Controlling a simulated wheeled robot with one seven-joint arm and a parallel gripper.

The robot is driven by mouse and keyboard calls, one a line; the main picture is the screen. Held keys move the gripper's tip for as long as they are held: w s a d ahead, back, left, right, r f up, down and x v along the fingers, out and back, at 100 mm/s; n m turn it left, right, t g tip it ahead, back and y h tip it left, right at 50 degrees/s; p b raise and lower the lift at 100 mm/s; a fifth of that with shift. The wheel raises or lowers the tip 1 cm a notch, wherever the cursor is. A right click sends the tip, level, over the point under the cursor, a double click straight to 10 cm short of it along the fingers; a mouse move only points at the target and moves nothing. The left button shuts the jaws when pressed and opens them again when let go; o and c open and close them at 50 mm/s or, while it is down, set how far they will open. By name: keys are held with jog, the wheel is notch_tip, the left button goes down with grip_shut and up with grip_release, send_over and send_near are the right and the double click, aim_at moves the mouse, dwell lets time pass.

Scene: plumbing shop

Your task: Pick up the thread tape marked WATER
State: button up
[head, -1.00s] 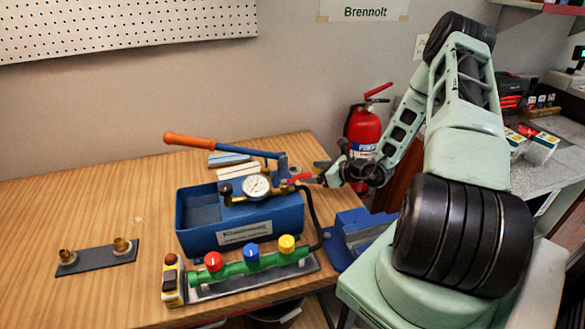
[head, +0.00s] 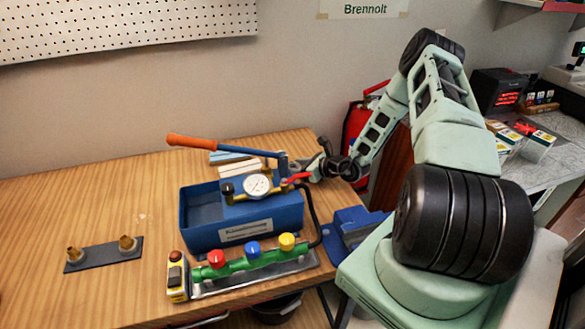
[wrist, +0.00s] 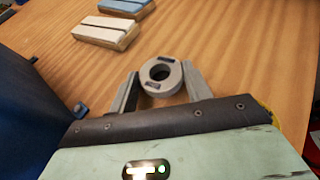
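A small grey roll with a round hole and dark marks (wrist: 161,75) lies on the wooden bench in the wrist view; it looks like a thread tape, but I cannot read its marking. My gripper (wrist: 160,82) is open, with one finger on each side of the roll and its tips close to the roll's edges. Whether they touch it I cannot tell. In the head view my gripper (head: 312,167) reaches in behind the right end of the blue pump, and the roll is not clear there.
The blue test pump (head: 243,222) with gauge and orange-handled lever (head: 215,146) stands close left of my gripper. White and blue blocks (wrist: 105,32) lie beyond. A valve manifold (head: 250,262), vise (head: 352,228) and fitting plate (head: 103,254) are nearby.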

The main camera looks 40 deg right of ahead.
jog(key=shift+c, duration=1)
jog(key=shift+r, duration=0.1)
